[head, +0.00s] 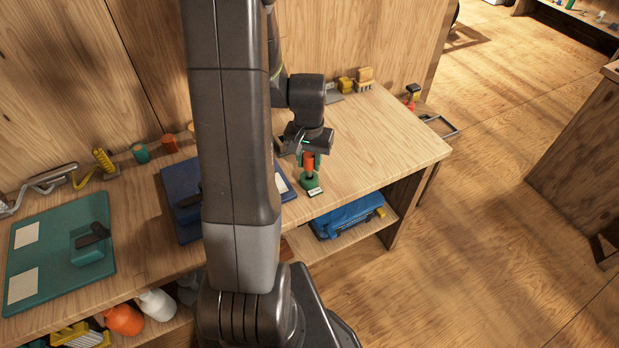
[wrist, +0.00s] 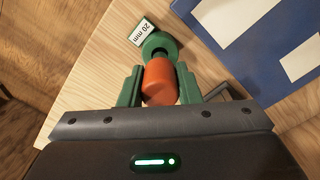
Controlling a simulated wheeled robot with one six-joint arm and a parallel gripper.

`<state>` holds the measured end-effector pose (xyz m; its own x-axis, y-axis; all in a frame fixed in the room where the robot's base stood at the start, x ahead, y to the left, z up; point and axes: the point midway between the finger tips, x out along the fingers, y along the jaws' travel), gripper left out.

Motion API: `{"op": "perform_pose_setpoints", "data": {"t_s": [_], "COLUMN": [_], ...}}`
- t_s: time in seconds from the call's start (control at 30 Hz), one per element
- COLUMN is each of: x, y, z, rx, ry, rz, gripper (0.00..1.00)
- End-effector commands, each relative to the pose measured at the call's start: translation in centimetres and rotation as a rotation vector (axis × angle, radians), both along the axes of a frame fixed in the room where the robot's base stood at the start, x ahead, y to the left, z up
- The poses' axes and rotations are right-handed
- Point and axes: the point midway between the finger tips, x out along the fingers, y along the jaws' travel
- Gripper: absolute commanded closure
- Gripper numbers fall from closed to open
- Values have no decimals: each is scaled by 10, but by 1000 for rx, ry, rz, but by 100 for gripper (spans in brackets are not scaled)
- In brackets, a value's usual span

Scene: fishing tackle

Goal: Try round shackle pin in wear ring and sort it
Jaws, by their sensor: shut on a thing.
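My gripper (head: 308,158) is shut on an orange round pin (head: 308,164), which stands roughly upright between green fingers near the front edge of the workbench. In the wrist view the pin (wrist: 160,84) sits between both fingers (wrist: 159,78). The green wear ring (head: 311,184) stands on the bench below the pin, with a white tag marked 20 mm (wrist: 143,32). In the wrist view the ring (wrist: 158,42) shows its dark hole beside the pin's far end. I cannot tell whether the pin's tip is inside the hole.
A blue mat (wrist: 225,62) with white cards lies left of the ring, partly behind my arm. A teal mat (head: 50,252) with white cards and a dark-handled block lies farther left. Small items line the back edge. The bench right of the ring is clear.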

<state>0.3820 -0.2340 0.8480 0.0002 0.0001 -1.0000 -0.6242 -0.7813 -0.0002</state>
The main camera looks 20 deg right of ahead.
Motion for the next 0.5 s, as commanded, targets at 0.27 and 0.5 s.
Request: {"op": "perform_pose_setpoints", "data": {"t_s": [0.27,0.5], "x": [0,0], "y": [0,0], "z": [16,28], "rx": [0,0], "ry": [0,0], "rz": [0,0], "gripper": [97,97]}}
